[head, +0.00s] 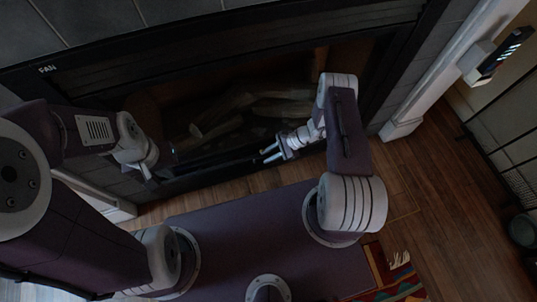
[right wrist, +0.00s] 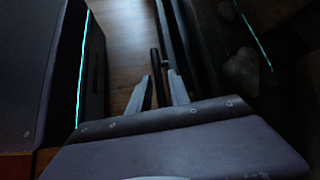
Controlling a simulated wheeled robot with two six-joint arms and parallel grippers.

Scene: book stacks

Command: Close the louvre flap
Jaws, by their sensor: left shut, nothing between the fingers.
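The dark fireplace (head: 190,62) fills the back of the head view, marked FAN at its upper left. A dark, long strip (head: 215,163) runs along the lower edge of its opening; it looks like the louvre flap, but how far it is open is hard to tell. In the right wrist view a dark long edge (right wrist: 177,45) and a thin dark rod (right wrist: 157,75) run away from my right gripper. My right gripper (head: 268,154) is open at the right part of this strip; its fingers also show in the right wrist view (right wrist: 158,92). Contact is unclear. My left gripper (head: 149,178) is shut and empty near the strip's left end.
Logs (head: 240,112) lie inside the fireplace. White trim (head: 405,118) stands at its right. Wooden floor (head: 425,190) is clear at the right. A patterned rug (head: 393,275) lies at the bottom right, and a dark mesh screen (head: 510,145) stands at the far right.

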